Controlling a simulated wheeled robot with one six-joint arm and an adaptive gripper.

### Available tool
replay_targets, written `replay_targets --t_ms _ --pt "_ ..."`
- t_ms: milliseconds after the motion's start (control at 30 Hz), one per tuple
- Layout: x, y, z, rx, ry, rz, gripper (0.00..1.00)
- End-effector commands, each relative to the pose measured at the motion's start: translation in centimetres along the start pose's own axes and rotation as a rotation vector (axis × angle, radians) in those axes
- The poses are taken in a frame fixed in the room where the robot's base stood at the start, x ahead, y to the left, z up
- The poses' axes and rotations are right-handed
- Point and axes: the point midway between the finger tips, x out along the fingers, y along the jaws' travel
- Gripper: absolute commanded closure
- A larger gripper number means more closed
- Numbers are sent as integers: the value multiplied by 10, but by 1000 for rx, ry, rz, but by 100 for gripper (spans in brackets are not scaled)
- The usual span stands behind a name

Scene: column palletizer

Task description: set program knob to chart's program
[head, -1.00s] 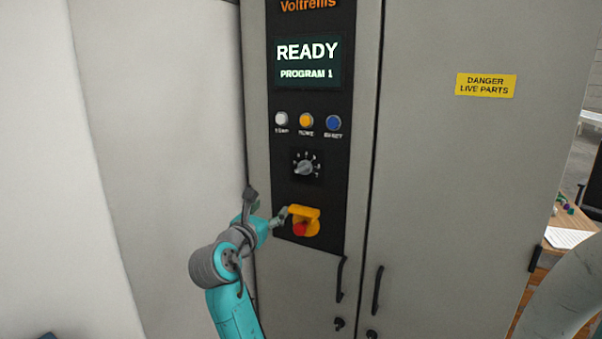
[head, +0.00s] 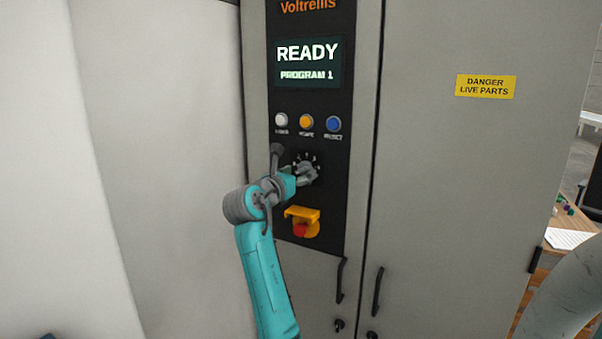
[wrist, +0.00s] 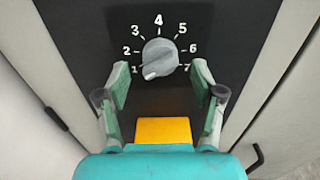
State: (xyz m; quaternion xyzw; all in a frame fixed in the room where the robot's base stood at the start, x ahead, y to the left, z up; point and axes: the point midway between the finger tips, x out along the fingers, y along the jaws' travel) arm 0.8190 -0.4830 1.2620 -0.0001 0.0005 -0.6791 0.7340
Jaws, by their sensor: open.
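The program knob (wrist: 160,58) is a grey dial on the black panel, ringed by white numbers 1 to 7. In the wrist view its pointer end aims at the lower left, near the 1. My gripper (wrist: 163,80) is open, with its fingers to the left and right just below the knob. The display (head: 307,63) reads READY, PROGRAM 1. The chart is not identifiable in view.
White, orange and blue buttons (head: 306,121) sit above the knob. A red stop button (head: 300,230) under a yellow guard (head: 303,213) is below it. Door handles (head: 377,290) are lower down. A desk with a paper (head: 569,238) stands at far right.

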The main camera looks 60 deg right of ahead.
Motion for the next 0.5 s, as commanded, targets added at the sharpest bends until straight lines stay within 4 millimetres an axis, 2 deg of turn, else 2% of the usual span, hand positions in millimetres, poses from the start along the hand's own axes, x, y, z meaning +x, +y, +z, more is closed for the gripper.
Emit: replay_targets --t_ms 200,500 --pt "16 0 1 1 -1 -1 33" --pt "18 0 0 1 -1 1 33"
